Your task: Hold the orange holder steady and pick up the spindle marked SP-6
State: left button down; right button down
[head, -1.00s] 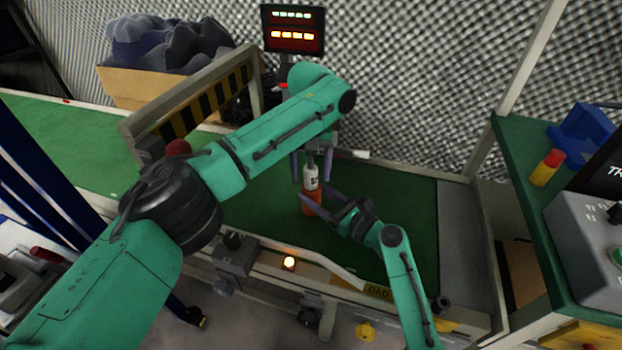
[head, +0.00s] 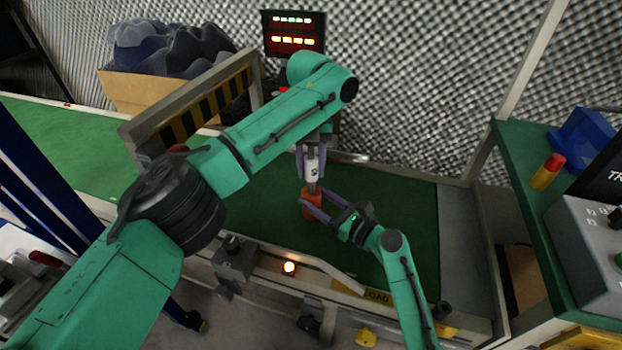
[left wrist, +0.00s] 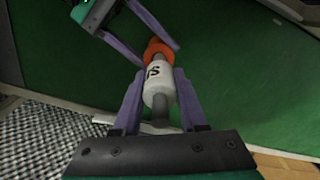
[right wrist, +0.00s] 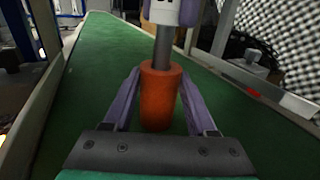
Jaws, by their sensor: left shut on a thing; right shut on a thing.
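The spindle (head: 312,170) is a white-banded cylinder with a grey metal shaft. Only part of its marking, an "S", shows in the left wrist view (left wrist: 157,80). My left gripper (head: 311,160) is shut on it from above. The orange holder (right wrist: 160,98) is an upright cylinder on the green belt. My right gripper (right wrist: 158,100) is shut around its sides; it also shows in the head view (head: 316,204). In the right wrist view the shaft stands above the holder's top, with the white band higher up. Whether the shaft's lower end is still inside the holder is hidden.
The green conveyor belt (head: 400,205) is bare around the holder. A striped gate frame (head: 200,108) stands left, a display (head: 293,32) behind. A rail edges the front, and a green side table (head: 530,190) with a red-yellow cylinder (head: 547,171) is at right.

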pick_arm(q)
notch_tip(320, 180, up, 6)
jog(key=shift+r, duration=0.1)
pick_arm(e)
jog(key=shift+c, duration=0.6)
grip_release()
